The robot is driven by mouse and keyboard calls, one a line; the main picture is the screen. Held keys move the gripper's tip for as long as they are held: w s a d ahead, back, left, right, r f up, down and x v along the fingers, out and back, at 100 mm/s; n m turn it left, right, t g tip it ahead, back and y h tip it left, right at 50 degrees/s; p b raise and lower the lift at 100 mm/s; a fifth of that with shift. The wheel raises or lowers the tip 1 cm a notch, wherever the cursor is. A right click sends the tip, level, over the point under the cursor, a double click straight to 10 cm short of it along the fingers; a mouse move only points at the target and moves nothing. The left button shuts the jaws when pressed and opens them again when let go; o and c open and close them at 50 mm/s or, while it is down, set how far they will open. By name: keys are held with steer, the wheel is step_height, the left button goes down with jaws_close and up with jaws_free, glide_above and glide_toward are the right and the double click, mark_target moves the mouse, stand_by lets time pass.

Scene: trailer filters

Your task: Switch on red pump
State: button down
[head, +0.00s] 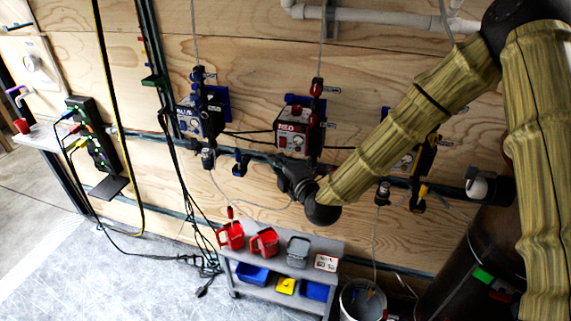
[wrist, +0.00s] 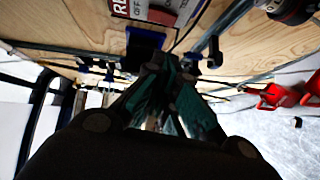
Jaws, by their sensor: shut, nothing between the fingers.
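The red pump (head: 296,128) is mounted on the plywood wall, with a red-and-white labelled face. In the wrist view only the lower part of its label (wrist: 155,10) shows at the top edge, with "OFF" lettering partly cut off. My gripper (head: 280,164) is just below and left of the pump in the head view. In the wrist view its fingers (wrist: 168,62) are together and empty, pointing at the wall below the pump. I cannot tell whether the fingertips touch anything. The pump's switch position is too small to read.
A blue pump (head: 195,118) is on the wall to the left; a yellow one (head: 425,160) is partly behind my arm. A grey cart (head: 270,275) with red containers stands below. Black cables hang at left. A white bucket (head: 362,298) stands right of the cart.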

mark_target(283, 142)
steer(key=w, duration=0.1)
steer(key=w+p, duration=0.1)
steer(key=w, duration=0.1)
steer(key=w+p, duration=0.1)
steer(key=w, duration=0.1)
steer(key=shift+d+f, duration=0.3)
steer(key=shift+f+b, duration=0.2)
steer(key=shift+b, duration=0.3)
